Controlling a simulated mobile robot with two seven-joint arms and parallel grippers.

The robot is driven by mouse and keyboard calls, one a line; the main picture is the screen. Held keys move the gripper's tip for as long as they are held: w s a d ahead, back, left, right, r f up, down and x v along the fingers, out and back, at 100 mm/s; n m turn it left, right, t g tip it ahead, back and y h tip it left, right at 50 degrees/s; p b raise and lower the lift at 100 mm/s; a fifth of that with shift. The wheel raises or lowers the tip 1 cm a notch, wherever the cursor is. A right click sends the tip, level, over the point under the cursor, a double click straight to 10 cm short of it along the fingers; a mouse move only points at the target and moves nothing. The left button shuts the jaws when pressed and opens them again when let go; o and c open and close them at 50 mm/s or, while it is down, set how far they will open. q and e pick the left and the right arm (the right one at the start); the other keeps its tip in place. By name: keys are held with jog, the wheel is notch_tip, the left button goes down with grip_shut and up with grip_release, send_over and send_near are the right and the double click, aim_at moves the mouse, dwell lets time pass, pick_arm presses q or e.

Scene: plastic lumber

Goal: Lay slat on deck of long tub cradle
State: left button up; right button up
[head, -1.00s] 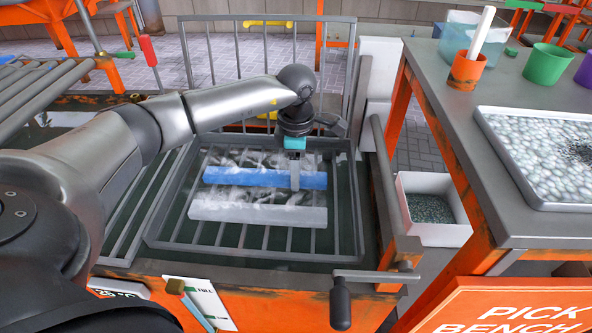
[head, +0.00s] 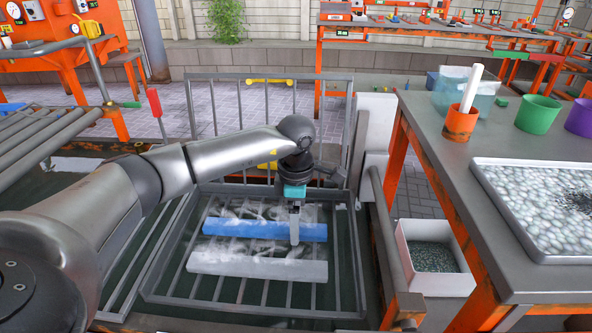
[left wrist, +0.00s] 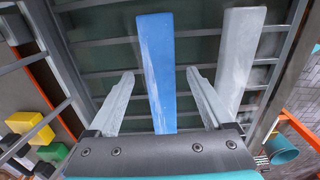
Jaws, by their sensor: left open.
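A blue slat (head: 270,230) and a pale grey slat (head: 258,262) lie roughly parallel on a barred metal cradle (head: 345,285) set in a dark tub. My left gripper (head: 295,242) points down at the right part of the blue slat. Its nearer finger hides part of that slat. In the left wrist view the open fingers (left wrist: 160,73) stand on either side of the blue slat (left wrist: 158,60), with gaps to both. The grey slat (left wrist: 240,60) lies outside the right finger. I cannot tell the fingers' exact height. My right gripper is out of view.
A barred gate (head: 265,110) stands upright behind the cradle. A grey-topped bench (head: 430,130) with a pebble-filled tray (head: 540,258) is at right. A white bin (head: 405,250) sits between tub and bench. Rollers (head: 50,145) are at left.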

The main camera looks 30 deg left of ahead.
pick_arm(q)
notch_tip(320, 180, up, 14)
jog(key=p, duration=0.5)
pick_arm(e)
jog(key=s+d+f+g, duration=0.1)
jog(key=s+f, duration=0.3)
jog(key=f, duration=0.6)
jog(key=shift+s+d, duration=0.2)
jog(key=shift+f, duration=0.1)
